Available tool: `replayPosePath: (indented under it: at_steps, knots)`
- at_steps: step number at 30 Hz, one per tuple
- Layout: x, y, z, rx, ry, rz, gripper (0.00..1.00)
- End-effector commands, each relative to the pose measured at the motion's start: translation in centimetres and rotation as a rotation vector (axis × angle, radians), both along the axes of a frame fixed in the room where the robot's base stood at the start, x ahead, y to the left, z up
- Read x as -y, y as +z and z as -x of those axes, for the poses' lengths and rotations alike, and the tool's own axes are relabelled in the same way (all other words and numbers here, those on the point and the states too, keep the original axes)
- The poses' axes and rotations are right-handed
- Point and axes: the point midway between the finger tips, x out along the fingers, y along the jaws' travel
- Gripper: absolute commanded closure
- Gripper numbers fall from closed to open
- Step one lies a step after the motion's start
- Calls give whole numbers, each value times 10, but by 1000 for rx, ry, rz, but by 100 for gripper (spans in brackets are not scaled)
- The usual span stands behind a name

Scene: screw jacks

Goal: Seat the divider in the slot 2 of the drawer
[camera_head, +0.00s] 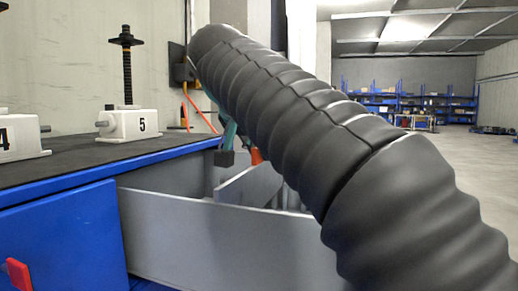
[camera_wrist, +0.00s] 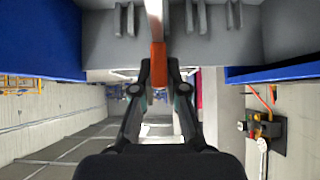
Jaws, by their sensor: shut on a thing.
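My gripper (camera_wrist: 160,77) is shut on the orange tab (camera_wrist: 158,62) of the divider. The divider (camera_wrist: 154,14) is a thin pale grey plate, seen nearly edge-on in the wrist view. In the head view the divider (camera_head: 250,186) shows as a slanted grey panel above and partly behind the near wall of the open grey drawer (camera_head: 200,236). In the wrist view the drawer wall (camera_wrist: 95,40) carries paired ribs, one pair left of the divider and others to its right. I cannot tell whether the divider's lower edge is in a slot. No slot numbers show.
The blue bench (camera_head: 90,167) has a dark top bearing white screw jack 5 (camera_head: 130,124) and jack 4 (camera_head: 18,137), partly cut off. A red handle (camera_head: 19,274) is on the blue front. My arm hides much of the drawer's right. Open floor lies at the right.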

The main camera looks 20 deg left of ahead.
Motion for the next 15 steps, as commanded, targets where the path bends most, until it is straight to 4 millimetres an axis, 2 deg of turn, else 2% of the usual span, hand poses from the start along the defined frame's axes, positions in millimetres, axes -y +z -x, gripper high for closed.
replayPosePath:
  at_steps: [15]
  knots:
    - [0,-12,0,1,0,0,100]
